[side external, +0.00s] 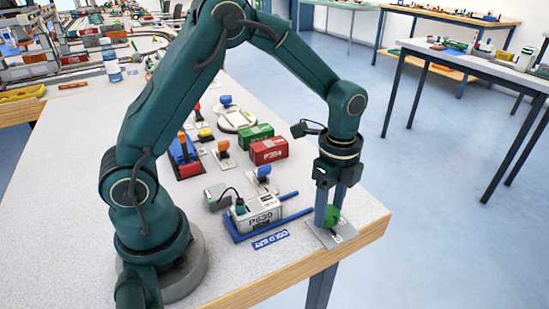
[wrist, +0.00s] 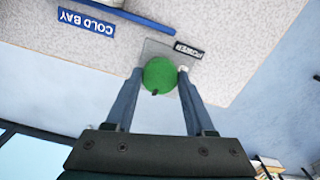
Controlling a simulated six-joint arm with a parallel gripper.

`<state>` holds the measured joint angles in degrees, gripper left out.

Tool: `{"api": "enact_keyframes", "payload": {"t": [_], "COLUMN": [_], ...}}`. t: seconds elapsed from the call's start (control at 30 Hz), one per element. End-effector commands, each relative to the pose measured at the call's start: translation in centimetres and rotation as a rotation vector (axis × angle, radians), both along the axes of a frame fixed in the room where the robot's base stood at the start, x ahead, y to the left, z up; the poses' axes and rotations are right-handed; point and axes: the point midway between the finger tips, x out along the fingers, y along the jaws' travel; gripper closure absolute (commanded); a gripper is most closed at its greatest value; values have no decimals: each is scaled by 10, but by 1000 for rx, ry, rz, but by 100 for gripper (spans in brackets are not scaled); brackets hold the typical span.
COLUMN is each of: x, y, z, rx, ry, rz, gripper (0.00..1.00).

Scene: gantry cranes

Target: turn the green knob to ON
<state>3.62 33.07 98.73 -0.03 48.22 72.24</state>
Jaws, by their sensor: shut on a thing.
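The green knob (side external: 333,216) sits on a grey plate (side external: 330,236) near the table's front right corner. It also shows in the wrist view (wrist: 160,75), with a small dark pointer mark on its edge toward my gripper's body. A dark label (wrist: 189,50), apparently reading POWER, lies on the plate (wrist: 158,46) beside it. My gripper (side external: 328,214) points straight down over the plate. Its two blue fingers are shut on the knob, one on each side, as the wrist view (wrist: 158,80) shows. The ON and OFF marks cannot be made out.
A blue COLD BAY sign (side external: 270,240) and a white P639 unit (side external: 262,213) on a blue cradle (side external: 236,236) stand left of the knob. Red (side external: 268,150) and green (side external: 250,136) containers stand farther back. The table's edge (side external: 360,242) is close to the plate.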

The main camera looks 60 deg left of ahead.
Motion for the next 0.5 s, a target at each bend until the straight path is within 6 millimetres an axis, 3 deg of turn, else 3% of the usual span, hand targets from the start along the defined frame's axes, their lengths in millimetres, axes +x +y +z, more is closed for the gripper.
{"api": "enact_keyframes", "payload": {"t": [0.27,0.3,0.37,0.5], "x": [0,0,0,0], "y": [0,0,0,0], "z": [1,1,1,0], "rx": [1,1,1,1], "ry": [-1,-1,-1,-1], "rz": [-4,-4,-3,-2], "gripper": [100,34,16,16]}}
